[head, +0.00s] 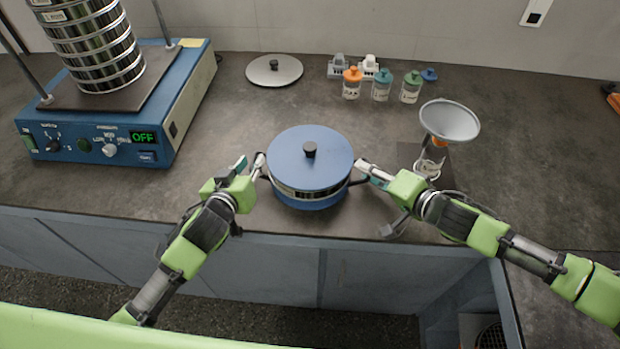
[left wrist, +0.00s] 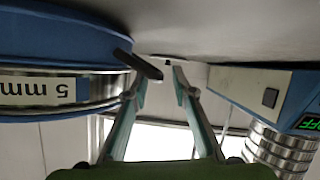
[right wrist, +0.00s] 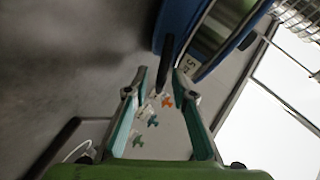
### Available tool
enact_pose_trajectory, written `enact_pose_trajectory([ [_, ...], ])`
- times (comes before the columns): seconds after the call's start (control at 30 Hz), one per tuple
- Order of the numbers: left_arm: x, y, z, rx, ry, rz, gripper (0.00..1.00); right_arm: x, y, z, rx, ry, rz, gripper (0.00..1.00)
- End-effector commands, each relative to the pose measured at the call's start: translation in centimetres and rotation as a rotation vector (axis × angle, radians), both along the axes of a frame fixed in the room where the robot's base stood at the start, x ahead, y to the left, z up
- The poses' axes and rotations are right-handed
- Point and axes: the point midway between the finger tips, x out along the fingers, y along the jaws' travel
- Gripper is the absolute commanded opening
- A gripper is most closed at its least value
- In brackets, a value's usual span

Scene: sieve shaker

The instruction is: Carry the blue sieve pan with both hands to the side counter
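The blue sieve pan (head: 311,190) has a blue lid with a black knob and stands on the counter, between my two grippers. In the left wrist view the pan (left wrist: 45,98) shows a "5 mm" label and a dark side handle (left wrist: 138,64). My left gripper (head: 250,163) is open at the pan's left side, with the handle's end near the gap between its fingertips. My right gripper (head: 366,176) is open at the pan's right side. In the right wrist view the other dark handle (right wrist: 167,58) reaches between its spread fingers. Contact with the handles cannot be told.
A blue shaker (head: 185,105) with a sieve stack (head: 92,45) stands at the left. A funnel (head: 449,121) on a jar stands close to my right gripper. Dark counter (head: 550,180) at the right is bare.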

Motion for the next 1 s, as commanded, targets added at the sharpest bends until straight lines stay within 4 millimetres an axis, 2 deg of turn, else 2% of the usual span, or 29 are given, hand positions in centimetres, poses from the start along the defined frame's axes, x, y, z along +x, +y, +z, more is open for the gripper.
enact_pose_trajectory([
  [0.5, -8.9, 0.7, 3.5, 0.000, 0.002, 0.001, 0.24, 0.0, 0.1, 0.0, 0.001, 0.000, 0.001, 0.24],
  [0.77, -10.5, 0.9, 4.3, 0.002, 0.000, 0.001, 0.24, -0.3, -0.2, 0.1, 0.001, 0.001, 0.000, 0.24],
  [0.87, -10.5, 0.9, 4.3, 0.002, -0.001, 0.002, 0.24, -1.1, -0.9, 0.5, 0.001, 0.003, -0.001, 0.24],
  [1.0, -10.5, 0.9, 4.3, 0.002, 0.000, 0.001, 0.24, -3.1, -2.6, 1.5, 0.000, 0.004, -0.002, 0.24],
])
